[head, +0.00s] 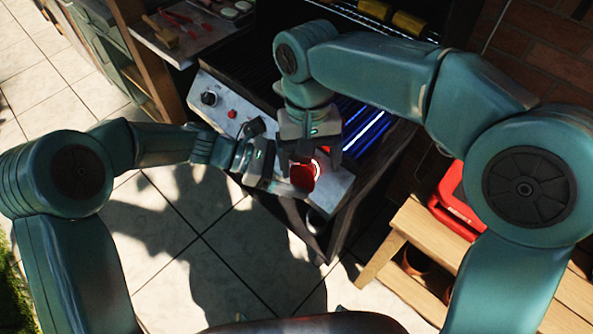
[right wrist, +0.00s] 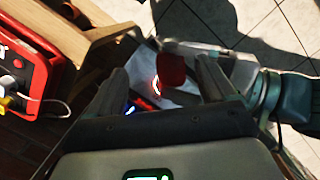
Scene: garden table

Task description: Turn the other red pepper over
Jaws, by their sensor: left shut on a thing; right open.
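A red pepper (head: 303,177) is held by my left gripper (head: 287,178), in front of the grill's control panel. My left gripper comes in from the left and is shut on it. My right gripper (head: 315,152) is open just above and behind the pepper, pointing down. In the right wrist view the red pepper (right wrist: 172,70) shows between the open fingers of my right gripper (right wrist: 160,80), apparently nearer the right finger. My left gripper also shows there, to the right. Whether the right fingers touch the pepper cannot be told. My right arm hides part of the grill grate.
The grill (head: 245,65) has blue-lit bars and yellow pieces (head: 408,22) at the back. Its front panel has a knob (head: 209,98) and a glowing ring. A side shelf (head: 150,38) holds small items. A wooden bench (head: 405,235) with a red box (head: 455,200) stands right.

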